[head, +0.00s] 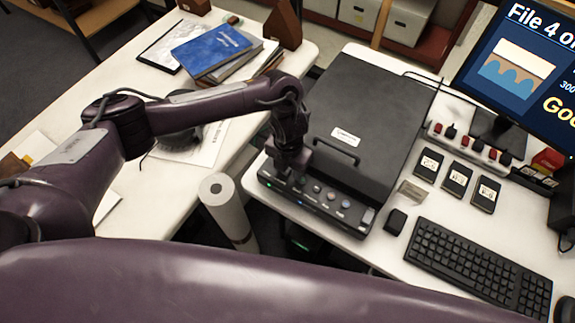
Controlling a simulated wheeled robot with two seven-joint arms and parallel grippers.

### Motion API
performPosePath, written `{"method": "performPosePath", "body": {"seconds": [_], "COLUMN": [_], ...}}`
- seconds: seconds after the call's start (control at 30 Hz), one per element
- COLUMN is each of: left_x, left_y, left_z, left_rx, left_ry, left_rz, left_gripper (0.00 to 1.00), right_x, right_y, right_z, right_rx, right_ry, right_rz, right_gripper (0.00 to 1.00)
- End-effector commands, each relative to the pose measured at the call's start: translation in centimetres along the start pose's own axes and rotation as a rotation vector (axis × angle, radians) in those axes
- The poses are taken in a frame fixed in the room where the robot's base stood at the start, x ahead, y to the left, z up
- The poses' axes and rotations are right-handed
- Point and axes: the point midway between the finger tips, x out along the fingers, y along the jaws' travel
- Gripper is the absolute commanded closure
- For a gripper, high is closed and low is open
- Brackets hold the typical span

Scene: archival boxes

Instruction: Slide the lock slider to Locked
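A dark flatbed scanner (375,110) with its lid closed stands on the white desk. Its front panel (330,204) carries several round buttons and small lights. My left gripper (284,174) points down at the left end of this panel, touching it or just above it; I cannot tell which. Its fingers are small and dark here, so I cannot tell whether they are open or shut. I cannot make out the lock slider or its Locked label; the gripper covers part of the panel's left end. My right gripper is not in view.
Right of the scanner are a keyboard (478,264), three small dark labelled boxes (457,179), a power strip (470,149) and a monitor (520,70). A white paper roll (228,208) stands between the desks. Books (212,50) lie on the left table.

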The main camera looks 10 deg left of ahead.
Motion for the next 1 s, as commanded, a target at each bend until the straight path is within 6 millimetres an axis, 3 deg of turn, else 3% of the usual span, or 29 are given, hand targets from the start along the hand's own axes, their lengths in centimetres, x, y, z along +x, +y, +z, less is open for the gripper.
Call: {"method": "performPosePath", "body": {"seconds": [0.27,0.4,0.5,0.7,1.0], "left_x": [-0.8,-3.1,-5.3,-7.4,-7.8], "left_y": [0.1,0.1,0.1,0.0,0.0], "left_z": [0.1,0.2,0.2,0.1,0.0], "left_rx": [0.0,0.001,0.003,0.002,-0.001], "left_ry": [-0.003,-0.006,-0.006,-0.003,0.001], "left_rz": [0.001,0.003,0.005,0.003,0.002], "left_gripper": [0.6,0.6,0.6,0.6,0.6], "right_x": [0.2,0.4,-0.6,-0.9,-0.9], "right_y": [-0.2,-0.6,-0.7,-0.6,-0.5], "right_z": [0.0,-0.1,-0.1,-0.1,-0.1], "right_rx": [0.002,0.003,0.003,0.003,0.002], "right_ry": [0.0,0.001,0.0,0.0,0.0], "right_rz": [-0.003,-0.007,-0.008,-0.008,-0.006], "right_gripper": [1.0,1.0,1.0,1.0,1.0]}}
